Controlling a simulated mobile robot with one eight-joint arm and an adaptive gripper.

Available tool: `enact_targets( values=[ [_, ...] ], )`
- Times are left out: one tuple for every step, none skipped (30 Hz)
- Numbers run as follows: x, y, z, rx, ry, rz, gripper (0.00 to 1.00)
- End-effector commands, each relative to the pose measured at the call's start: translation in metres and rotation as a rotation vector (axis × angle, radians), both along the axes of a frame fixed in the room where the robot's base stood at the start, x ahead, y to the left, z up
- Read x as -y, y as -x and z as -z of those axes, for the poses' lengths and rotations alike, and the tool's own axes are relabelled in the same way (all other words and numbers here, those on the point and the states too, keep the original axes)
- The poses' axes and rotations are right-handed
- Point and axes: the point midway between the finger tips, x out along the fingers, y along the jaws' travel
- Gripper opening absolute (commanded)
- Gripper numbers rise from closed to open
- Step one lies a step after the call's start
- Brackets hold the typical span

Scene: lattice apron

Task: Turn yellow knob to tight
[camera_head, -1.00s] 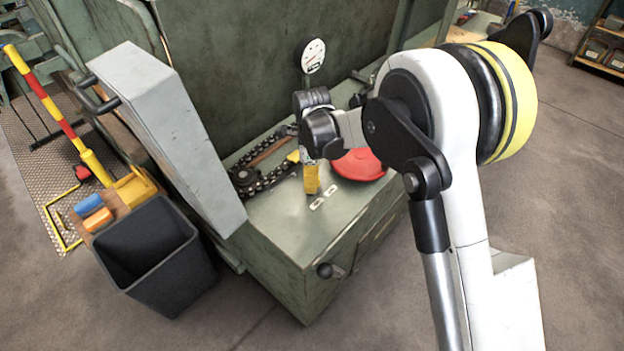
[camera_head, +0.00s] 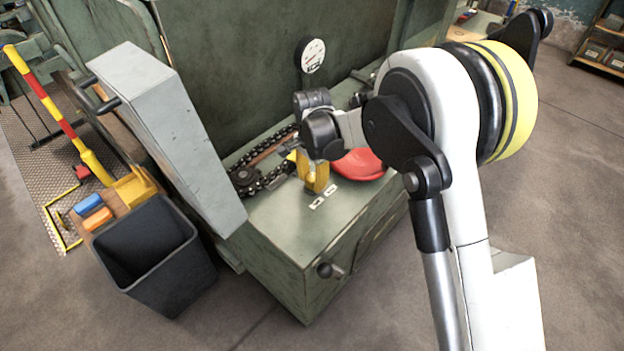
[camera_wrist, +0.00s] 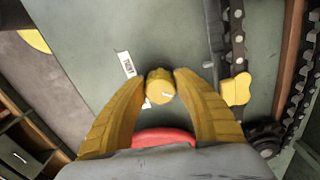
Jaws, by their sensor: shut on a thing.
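The yellow knob (camera_wrist: 160,86) shows in the wrist view between the two yellow fingers of my gripper (camera_wrist: 158,90), with a pale mark on its face. My gripper is shut on it. In the head view my gripper (camera_head: 318,178) is over the green machine's top, and the knob is hidden behind the fingers and wrist. A small white label (camera_wrist: 127,64) lies to the left of the knob in the wrist view; in the head view two small labels (camera_head: 323,197) lie in front of the gripper. I cannot read their words.
A red round part (camera_head: 361,166) is right of my gripper. A chain (camera_head: 262,178) runs on the left, near a small yellow piece (camera_wrist: 236,90). A white gauge (camera_head: 312,56) stands behind. A grey box (camera_head: 172,135) and black bin (camera_head: 150,255) are left.

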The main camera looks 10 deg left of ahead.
Motion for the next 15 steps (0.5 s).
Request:
enact_targets(
  values=[
    [0.0004, 0.0009, 0.0007, -0.001, 0.0, -0.041, 0.05],
    [0.0004, 0.0009, 0.0007, -0.001, 0.0, -0.069, 0.05],
    [0.0005, 0.001, 0.0008, -0.001, 0.0, -0.107, 0.05],
    [0.0006, 0.0009, 0.0008, -0.002, 0.001, -0.136, 0.05],
    [0.0006, 0.0011, 0.0008, -0.002, 0.001, -0.164, 0.05],
    [0.0007, 0.001, 0.0008, -0.002, 0.001, -0.202, 0.05],
    [0.0008, 0.0011, 0.0008, -0.002, 0.001, -0.231, 0.05],
    [0.0009, 0.0011, 0.0008, -0.002, 0.001, -0.259, 0.05],
    [0.001, 0.0012, 0.0008, -0.002, 0.001, -0.297, 0.05],
    [0.0011, 0.0013, 0.0008, -0.002, 0.001, -0.326, 0.05],
    [0.0011, 0.0013, 0.0008, -0.002, 0.001, -0.354, 0.05],
    [0.0012, 0.0012, 0.0008, -0.003, 0.001, -0.393, 0.05],
    [0.0013, 0.0013, 0.0008, -0.003, 0.001, -0.421, 0.05],
    [0.0014, 0.0014, 0.0008, -0.003, 0.001, -0.449, 0.05],
    [0.0015, 0.0013, 0.0009, -0.003, 0.001, -0.488, 0.05]
  ],
)
